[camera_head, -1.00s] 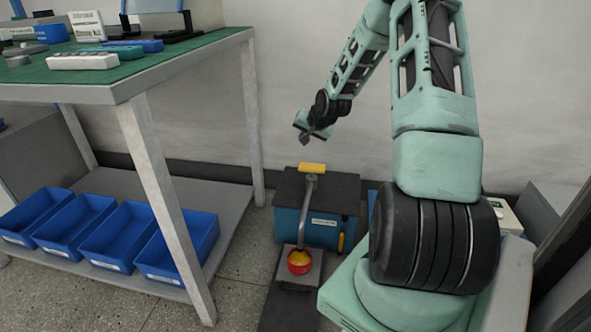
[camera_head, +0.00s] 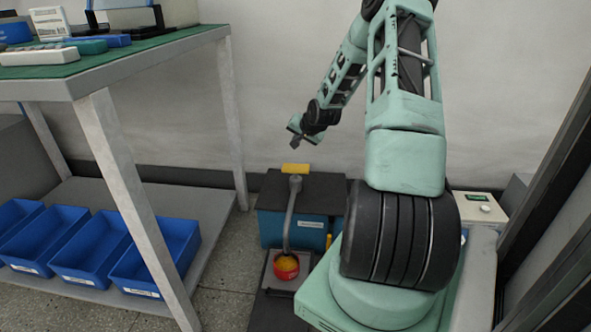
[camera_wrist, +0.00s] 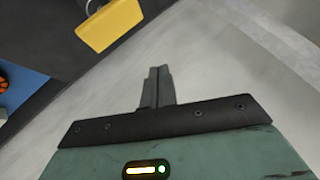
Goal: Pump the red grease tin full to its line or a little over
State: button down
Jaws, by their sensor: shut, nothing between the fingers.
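The red grease tin (camera_head: 287,268) sits on a dark, grey-topped stand on the floor, under the end of the curved grey spout (camera_head: 290,222). Yellow-orange grease (camera_head: 287,260) shows in its top; I cannot make out the line. The blue pump box (camera_head: 314,229) with a dark top stands behind it. A yellow pump handle (camera_head: 296,169) is above the box, and it also shows at the top left of the wrist view (camera_wrist: 109,24). My gripper (camera_head: 296,143) is shut and empty, above the handle and apart from it. Its closed fingers show in the wrist view (camera_wrist: 157,85).
A green-topped workbench (camera_head: 130,50) stands at the left, with blue bins (camera_head: 150,262) on its lower shelf. The wall is behind the pump. A pale unit with a small display (camera_head: 478,198) stands to the right, behind my arm.

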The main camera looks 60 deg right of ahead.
jog(key=b, duration=0.7)
send_over(296, 168)
jog(key=f, duration=0.6)
jog(key=shift+s+f, duration=0.1)
jog(key=shift+s, duration=0.15)
jog(key=shift+f, duration=0.95)
jog(key=shift+f, duration=0.1)
jog(key=shift+f+p, duration=0.3)
jog(key=shift+a+f+b, duration=0.1)
jog(key=shift+f+b, duration=0.3)
jog(key=shift+f, duration=1.2)
dwell(1.8)
jog(key=shift+r, duration=0.15)
jog(key=shift+r+p, duration=1.85)
jog(key=shift+p, duration=0.3)
